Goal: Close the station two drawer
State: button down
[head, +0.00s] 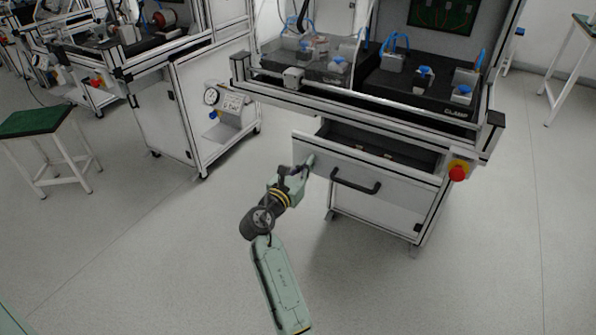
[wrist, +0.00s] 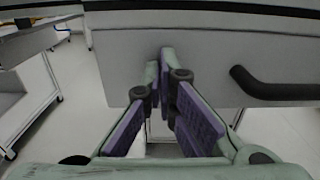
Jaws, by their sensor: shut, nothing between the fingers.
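The station drawer (head: 368,183) is pulled out below the bench top, with its dark inside showing. Its light grey front carries a black bar handle (head: 355,186). In the wrist view the drawer front (wrist: 205,50) fills the upper picture and the handle (wrist: 275,88) is at the right. My gripper (head: 306,165) is at the left part of the drawer front, left of the handle. In the wrist view my gripper (wrist: 160,65) has its fingertips together, pointing at the front panel. I cannot tell if they touch it. Nothing is held.
The bench top (head: 375,100) with clamp fixtures overhangs the drawer. A red emergency button (head: 458,173) sits right of the drawer. Another station (head: 190,90) and a green-topped stool (head: 38,122) stand left. The floor in front is clear.

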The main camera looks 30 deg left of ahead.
send_near(330, 138)
jog(key=w+r, duration=0.1)
jog(key=w+d+r, duration=0.1)
jog(key=r, duration=0.1)
jog(key=w+d+r, duration=0.1)
jog(key=shift+w+d+r, duration=0.25)
jog(key=shift+w+r, duration=0.05)
jog(key=shift+w, duration=0.2)
jog(key=shift+r, duration=0.2)
jog(key=shift+w+r, duration=0.1)
jog(key=shift+r, duration=0.05)
